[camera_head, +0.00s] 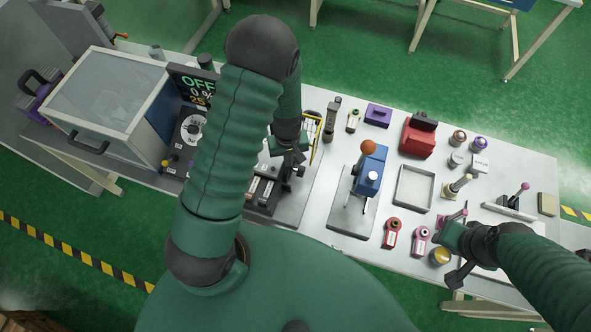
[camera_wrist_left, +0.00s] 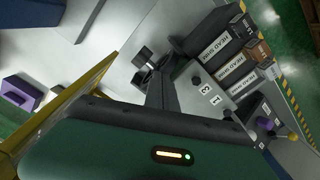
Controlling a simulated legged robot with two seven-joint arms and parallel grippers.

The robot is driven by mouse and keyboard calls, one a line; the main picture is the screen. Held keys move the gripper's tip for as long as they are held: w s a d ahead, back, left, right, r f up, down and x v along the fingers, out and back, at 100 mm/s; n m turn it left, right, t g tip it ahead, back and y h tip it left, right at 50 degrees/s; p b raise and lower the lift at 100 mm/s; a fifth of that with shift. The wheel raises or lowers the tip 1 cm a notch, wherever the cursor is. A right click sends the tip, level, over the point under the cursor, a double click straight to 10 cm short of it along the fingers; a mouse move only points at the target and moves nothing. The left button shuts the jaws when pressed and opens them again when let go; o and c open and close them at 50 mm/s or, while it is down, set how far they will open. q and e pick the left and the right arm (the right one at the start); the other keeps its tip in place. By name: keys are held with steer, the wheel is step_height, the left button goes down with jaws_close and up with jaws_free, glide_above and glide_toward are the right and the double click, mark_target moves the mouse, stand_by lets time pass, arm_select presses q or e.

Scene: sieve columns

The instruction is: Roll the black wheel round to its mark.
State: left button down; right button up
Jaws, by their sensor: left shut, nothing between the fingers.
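A black round knob on a white dial face (camera_head: 191,127) sits on the dark control panel beside the glass-fronted cabinet, partly behind my left arm. I cannot tell whether it is the black wheel; its mark is too small to make out. My left gripper (camera_head: 293,168) reaches down over the dark rack in the middle of the bench, to the right of the dial and apart from it. It is shut and empty, and its fingers show in the left wrist view (camera_wrist_left: 147,66). My right gripper (camera_head: 449,255) is over the front right of the bench; its fingers are unclear.
A display (camera_head: 197,88) reading OFF stands above the dial. The cabinet (camera_head: 107,95) is to its left. Labelled boxes (camera_wrist_left: 228,55) sit by my left gripper. A blue press (camera_head: 370,170), an empty tray (camera_head: 414,188) and a red box (camera_head: 418,137) stand to the right.

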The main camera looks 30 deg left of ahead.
mark_target(287, 174)
arm_select(q)
steer(key=shift+s+d+f, duration=0.1)
steer(key=shift+s+f, duration=0.1)
steer(key=shift+s, duration=0.35)
stand_by(0.4)
steer(key=shift+s, duration=0.1)
steer(key=shift+s+d+f, duration=0.15)
steer(key=shift+s, duration=0.15)
steer(key=shift+s+d+f+b, duration=0.1)
steer(key=shift+s+f+b, duration=0.15)
steer(key=shift+s+b, duration=0.15)
steer(key=shift+r, duration=0.15)
stand_by(0.4)
